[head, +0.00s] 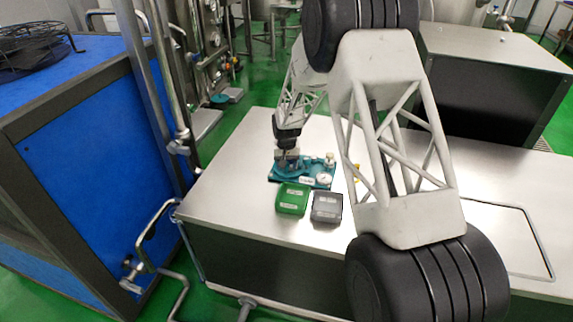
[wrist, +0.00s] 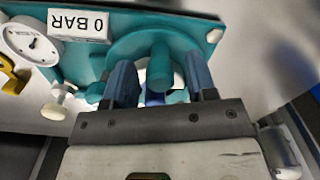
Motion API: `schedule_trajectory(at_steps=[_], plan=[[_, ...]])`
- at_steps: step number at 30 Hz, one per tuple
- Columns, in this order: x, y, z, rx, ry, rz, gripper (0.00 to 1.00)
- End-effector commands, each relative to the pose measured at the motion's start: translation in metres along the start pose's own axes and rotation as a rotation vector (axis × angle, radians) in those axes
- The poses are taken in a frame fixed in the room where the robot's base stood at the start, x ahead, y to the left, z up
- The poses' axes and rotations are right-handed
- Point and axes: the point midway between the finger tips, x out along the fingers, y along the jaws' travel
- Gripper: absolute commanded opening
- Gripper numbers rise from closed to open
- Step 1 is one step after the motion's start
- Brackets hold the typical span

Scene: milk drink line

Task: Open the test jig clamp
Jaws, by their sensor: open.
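The teal test jig (head: 318,172) stands on the steel table in the head view, and its teal plate (wrist: 88,58) fills the upper wrist view. My gripper (head: 287,164) is over the jig's left part. In the wrist view, my gripper (wrist: 161,80) is open, with one blue finger on each side of a teal rounded post (wrist: 160,66), which looks like part of the clamp. Gaps show between post and fingers. A dial gauge (wrist: 30,42) and a "0 BAR" label (wrist: 78,25) sit on the jig. I cannot tell the clamp's position.
A green bin (head: 292,199) and a grey bin (head: 327,208) stand in front of the jig. A yellow part (wrist: 12,76) and a pale knob (wrist: 55,110) are at the jig's left in the wrist view. The table (head: 228,190) is bare left of the jig.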

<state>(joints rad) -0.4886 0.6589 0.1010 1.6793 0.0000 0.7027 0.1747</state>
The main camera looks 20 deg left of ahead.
Motion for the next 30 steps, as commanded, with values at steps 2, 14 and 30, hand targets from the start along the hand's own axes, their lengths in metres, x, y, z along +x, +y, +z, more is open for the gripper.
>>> schedule_trajectory(at_steps=[2, 14, 30], plan=[[-0.0001, 0.0000, 0.0000, 0.000, 0.000, 0.000, 0.47], [-0.0003, 0.0000, -0.0001, 0.000, 0.000, 0.000, 0.00], [-0.0013, -0.0071, 0.0029, 0.107, 0.001, 0.000, 0.00]])
